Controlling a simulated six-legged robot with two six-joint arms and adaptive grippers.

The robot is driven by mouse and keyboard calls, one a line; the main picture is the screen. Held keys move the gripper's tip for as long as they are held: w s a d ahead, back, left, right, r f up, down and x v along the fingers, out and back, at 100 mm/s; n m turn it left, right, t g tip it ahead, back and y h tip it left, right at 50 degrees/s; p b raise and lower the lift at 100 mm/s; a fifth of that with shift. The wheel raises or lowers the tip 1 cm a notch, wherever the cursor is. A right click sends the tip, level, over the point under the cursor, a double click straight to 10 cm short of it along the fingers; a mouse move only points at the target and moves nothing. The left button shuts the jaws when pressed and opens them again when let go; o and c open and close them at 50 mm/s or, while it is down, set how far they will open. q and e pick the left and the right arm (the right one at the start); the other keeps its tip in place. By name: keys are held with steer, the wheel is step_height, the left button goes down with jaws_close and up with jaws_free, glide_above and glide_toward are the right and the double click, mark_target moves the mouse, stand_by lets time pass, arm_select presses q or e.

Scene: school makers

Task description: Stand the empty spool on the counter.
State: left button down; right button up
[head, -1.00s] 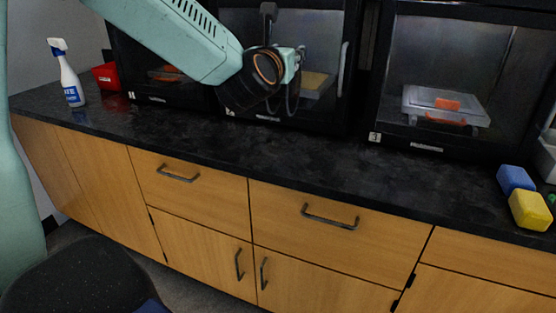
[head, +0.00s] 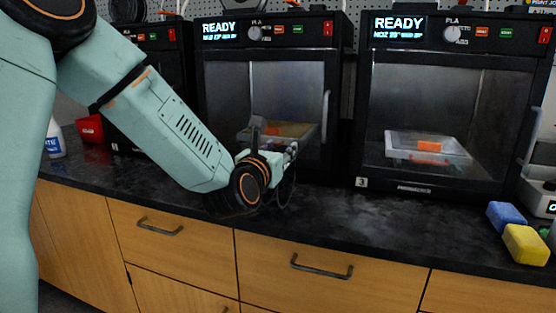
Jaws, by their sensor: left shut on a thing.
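My left gripper (head: 284,158) hangs over the black counter (head: 340,215), in front of the middle printer. It is shut on a dark thing with thin curved edges (head: 287,188), which seems to be the empty spool. Most of that thing is hidden behind my wrist or lost against the dark background, so its tilt cannot be told. I cannot tell whether it touches the counter. My right gripper is not in view.
Black printers, such as the right one (head: 372,120), line the back of the counter. A blue block (head: 506,214) and a yellow block (head: 526,244) lie at the right. A red bin (head: 90,128) and a spray bottle (head: 55,140) stand at the left. The counter's middle front is clear.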

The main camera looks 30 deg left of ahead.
arm_select(q)
steer(key=shift+f+b, duration=0.3)
steer(key=shift+f, duration=0.45)
steer(key=c, duration=1)
jaws_free()
steer(key=shift+w+a, duration=0.1)
steer(key=shift+o, duration=1.2)
steer(key=shift+r, duration=0.1)
